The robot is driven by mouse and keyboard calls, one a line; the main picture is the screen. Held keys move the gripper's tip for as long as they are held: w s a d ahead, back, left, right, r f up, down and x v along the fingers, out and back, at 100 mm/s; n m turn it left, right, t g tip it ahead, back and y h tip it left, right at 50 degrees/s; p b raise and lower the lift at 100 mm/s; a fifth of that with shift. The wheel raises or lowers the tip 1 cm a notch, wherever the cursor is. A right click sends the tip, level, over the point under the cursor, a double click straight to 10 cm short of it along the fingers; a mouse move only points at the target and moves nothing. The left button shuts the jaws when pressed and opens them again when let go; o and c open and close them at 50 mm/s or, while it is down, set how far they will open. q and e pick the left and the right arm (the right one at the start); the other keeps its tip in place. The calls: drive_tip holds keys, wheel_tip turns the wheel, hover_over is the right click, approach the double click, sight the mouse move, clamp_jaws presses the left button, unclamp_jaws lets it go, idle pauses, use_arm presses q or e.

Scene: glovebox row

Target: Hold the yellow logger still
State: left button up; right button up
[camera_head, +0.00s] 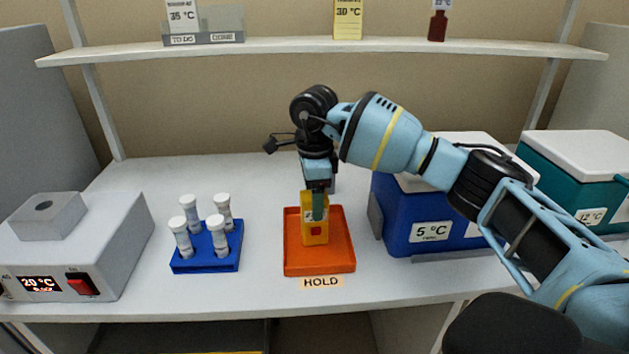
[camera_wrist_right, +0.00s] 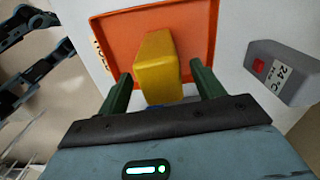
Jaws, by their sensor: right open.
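The yellow logger (camera_head: 315,232) stands in the orange tray (camera_head: 345,264), which has a HOLD label in front of it. A small red spot shows on the logger's front face. My right gripper (camera_head: 318,207) reaches down over the logger from above. In the right wrist view the gripper (camera_wrist_right: 160,76) is open, with one green finger on each side of the logger (camera_wrist_right: 157,68). A gap shows between each finger and the logger. The fingers hide part of the logger in the head view. My left gripper does not show.
A blue rack (camera_head: 186,263) with several white-capped tubes stands left of the tray. Further left is a grey heater box (camera_head: 110,250). A blue cooler (camera_head: 400,240) stands close on the right. A grey device with a red button (camera_wrist_right: 283,72) shows beside the tray in the wrist view.

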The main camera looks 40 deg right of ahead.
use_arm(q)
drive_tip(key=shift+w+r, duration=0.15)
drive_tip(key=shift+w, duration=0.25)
use_arm(e)
drive_tip(key=shift+f, duration=0.85)
drive_tip(key=c, duration=0.7)
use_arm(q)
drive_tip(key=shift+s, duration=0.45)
use_arm(e)
drive_tip(key=c, duration=0.4)
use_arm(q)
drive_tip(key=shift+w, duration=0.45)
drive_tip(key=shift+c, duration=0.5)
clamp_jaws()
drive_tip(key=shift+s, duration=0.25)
